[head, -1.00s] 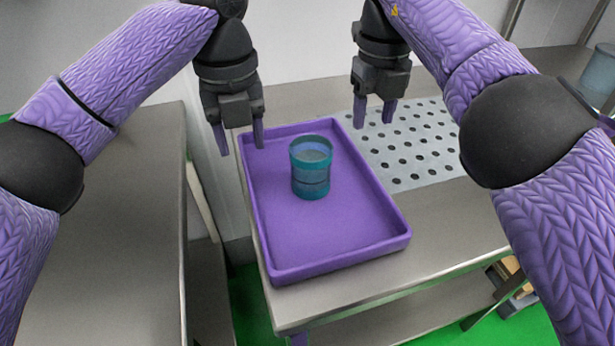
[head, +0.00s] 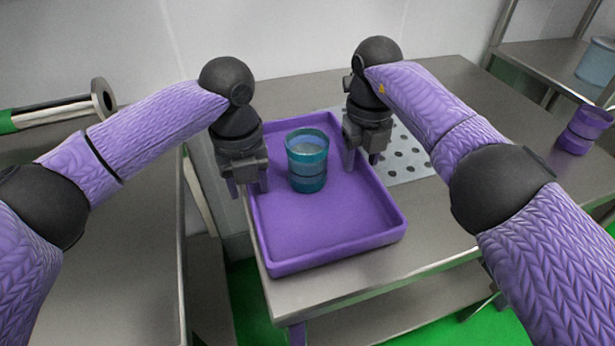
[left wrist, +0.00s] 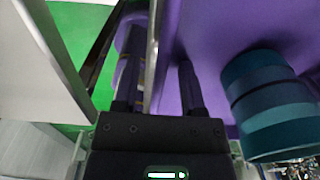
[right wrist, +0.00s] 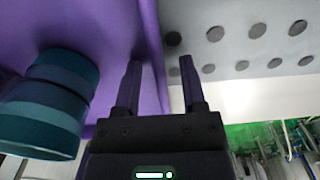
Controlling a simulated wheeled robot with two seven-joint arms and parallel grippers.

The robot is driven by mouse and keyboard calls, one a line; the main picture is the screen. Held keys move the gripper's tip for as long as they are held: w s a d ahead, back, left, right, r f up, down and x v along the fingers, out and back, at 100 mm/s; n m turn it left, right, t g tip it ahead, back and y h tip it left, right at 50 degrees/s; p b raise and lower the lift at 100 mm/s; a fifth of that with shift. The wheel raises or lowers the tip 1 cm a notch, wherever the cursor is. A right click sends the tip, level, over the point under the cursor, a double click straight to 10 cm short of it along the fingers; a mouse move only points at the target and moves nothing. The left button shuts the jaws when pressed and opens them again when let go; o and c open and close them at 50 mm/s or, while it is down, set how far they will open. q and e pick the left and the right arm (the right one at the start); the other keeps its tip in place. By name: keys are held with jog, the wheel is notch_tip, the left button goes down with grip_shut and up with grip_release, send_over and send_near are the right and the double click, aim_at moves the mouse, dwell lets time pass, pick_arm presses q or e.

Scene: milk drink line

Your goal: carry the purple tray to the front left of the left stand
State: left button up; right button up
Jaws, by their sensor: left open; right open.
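The purple tray (head: 330,243) lies flat on a steel table with a perforated plate. It holds teal-blue ring-like cups (head: 307,163), apparently stacked upright. My left gripper (head: 248,188) is open at the tray's left wall; in the left wrist view (left wrist: 160,85) its fingers appear to be on either side of that wall. My right gripper (head: 362,160) is open at the right wall; in the right wrist view (right wrist: 160,80) the wall appears between its fingers. Contact cannot be told. A steel stand (head: 110,270) is at the left, partly behind my left arm.
The perforated plate (head: 408,160) lies right of the tray. A purple container (head: 582,132) stands at the table's far right, and a bluish container (head: 597,62) on a shelf behind. A gap with green floor (head: 250,300) separates the left stand from the tray's table.

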pick_arm(q)
grip_shut()
pick_arm(e)
grip_shut()
pick_arm(q)
jog(key=shift+r, duration=0.1)
dwell(1.1)
